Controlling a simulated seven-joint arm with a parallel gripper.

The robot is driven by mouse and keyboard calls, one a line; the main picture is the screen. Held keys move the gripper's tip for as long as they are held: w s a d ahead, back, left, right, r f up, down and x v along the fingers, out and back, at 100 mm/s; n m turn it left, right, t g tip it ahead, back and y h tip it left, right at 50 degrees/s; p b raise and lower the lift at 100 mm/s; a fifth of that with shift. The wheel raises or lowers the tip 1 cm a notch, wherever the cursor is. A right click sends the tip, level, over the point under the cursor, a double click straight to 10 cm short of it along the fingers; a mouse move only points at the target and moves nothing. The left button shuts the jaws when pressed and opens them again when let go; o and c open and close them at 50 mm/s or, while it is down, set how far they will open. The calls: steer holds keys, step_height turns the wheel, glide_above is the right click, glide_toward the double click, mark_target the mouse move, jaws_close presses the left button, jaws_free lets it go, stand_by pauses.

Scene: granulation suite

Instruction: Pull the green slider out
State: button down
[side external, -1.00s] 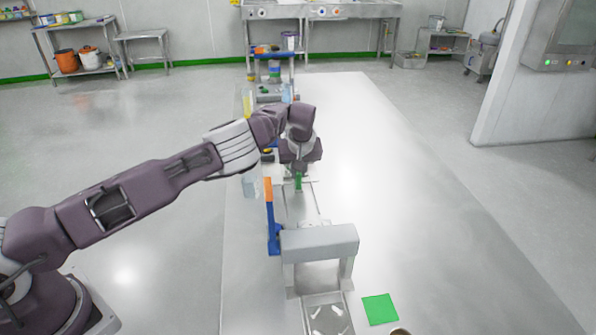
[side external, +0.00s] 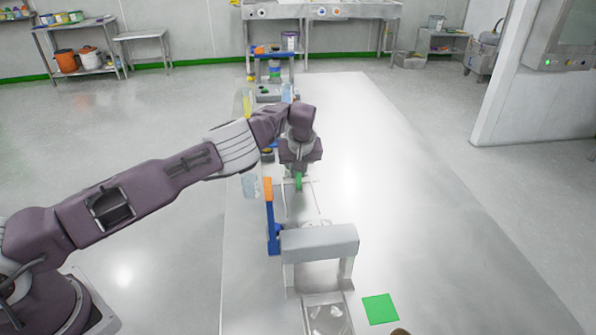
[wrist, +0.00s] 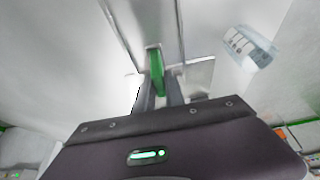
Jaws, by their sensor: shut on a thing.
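The green slider (side external: 298,181) is a small upright green piece on a flat grey track (side external: 301,205) in the middle of the bench. It also shows in the wrist view (wrist: 156,70), between the two fingers. My gripper (side external: 297,175) points down at it, and in the wrist view my gripper (wrist: 158,88) is shut on the slider. The lower part of the slider is partly hidden by the fingers in the wrist view.
A grey bridge-shaped block (side external: 319,241) stands over the line in front of the slider. A blue post with an orange top (side external: 270,217) stands to the left. A green square (side external: 380,309) lies on the bench front right. The bench's right side is clear.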

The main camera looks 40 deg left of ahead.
steer(key=s+d, duration=0.8)
steer(key=d, duration=0.1)
steer(key=shift+s, duration=0.35)
steer(key=c, duration=1.4)
jaws_free()
steer(key=shift+a, duration=0.1)
steer(key=v, duration=0.7)
steer(key=shift+r, duration=0.1)
